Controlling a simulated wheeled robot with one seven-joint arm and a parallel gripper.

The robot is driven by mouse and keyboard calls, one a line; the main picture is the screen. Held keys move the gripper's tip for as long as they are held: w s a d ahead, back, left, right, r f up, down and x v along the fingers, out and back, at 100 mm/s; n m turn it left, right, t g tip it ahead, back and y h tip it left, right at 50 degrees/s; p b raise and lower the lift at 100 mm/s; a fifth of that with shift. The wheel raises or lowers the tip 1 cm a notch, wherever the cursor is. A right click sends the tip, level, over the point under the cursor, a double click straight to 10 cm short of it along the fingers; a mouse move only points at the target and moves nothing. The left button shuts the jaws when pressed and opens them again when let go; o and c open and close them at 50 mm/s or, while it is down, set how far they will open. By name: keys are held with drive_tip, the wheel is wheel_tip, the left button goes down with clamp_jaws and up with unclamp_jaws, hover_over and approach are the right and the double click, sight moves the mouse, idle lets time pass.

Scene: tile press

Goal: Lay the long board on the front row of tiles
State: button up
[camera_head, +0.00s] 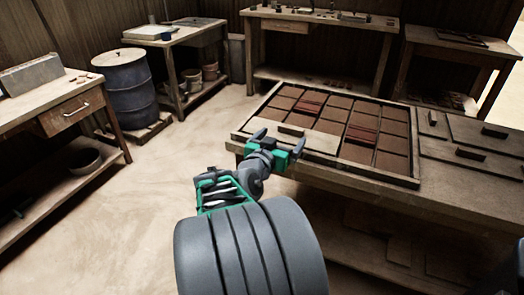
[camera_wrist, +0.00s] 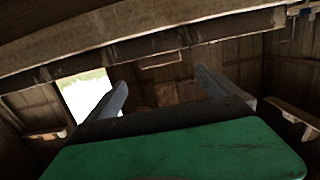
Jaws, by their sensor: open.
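A tray of brown and red tiles (camera_head: 418,183) lies on the table. A long pale board (camera_head: 318,140) with a raised block handle (camera_head: 291,130) lies flat over the left part of the front row. Tiles at the right end of that row show bare. My gripper (camera_head: 278,140) is open and empty at the front edge of the tray, close to the board and its handle. I cannot tell whether it touches them. In the wrist view its two fingers (camera_wrist: 163,92) stand apart with nothing between them.
More flat boards with block handles (camera_head: 470,153) lie on the table right of the tray. Benches stand at the left (camera_head: 62,102) and back (camera_head: 318,25). A blue barrel (camera_head: 127,82) stands at the left. The floor (camera_head: 120,215) left of my arm is clear.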

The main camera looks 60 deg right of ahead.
drive_tip(key=w+a+f+n+t+y, duration=0.2)
drive_tip(key=w+a+f+n+y, duration=0.4)
drive_tip(key=a, duration=0.5)
drive_tip(key=w+a+f+n+t+y, duration=0.1)
drive_tip(key=w+a+f+y, duration=0.3)
drive_tip(key=w+a, duration=0.55)
drive_tip(key=s+a+f+n+g+y, duration=0.1)
drive_tip(key=s+a+n+y, duration=0.2)
drive_tip(key=a, duration=0.9)
drive_tip(key=s+a+f+n+g+y, duration=0.1)
drive_tip(key=s+a+n, duration=0.4)
drive_tip(key=a, duration=0.7)
drive_tip(key=shift+s+a+f+n+g+y, duration=0.2)
drive_tip(key=shift+n+g+y, duration=0.4)
drive_tip(key=shift+y, duration=0.4)
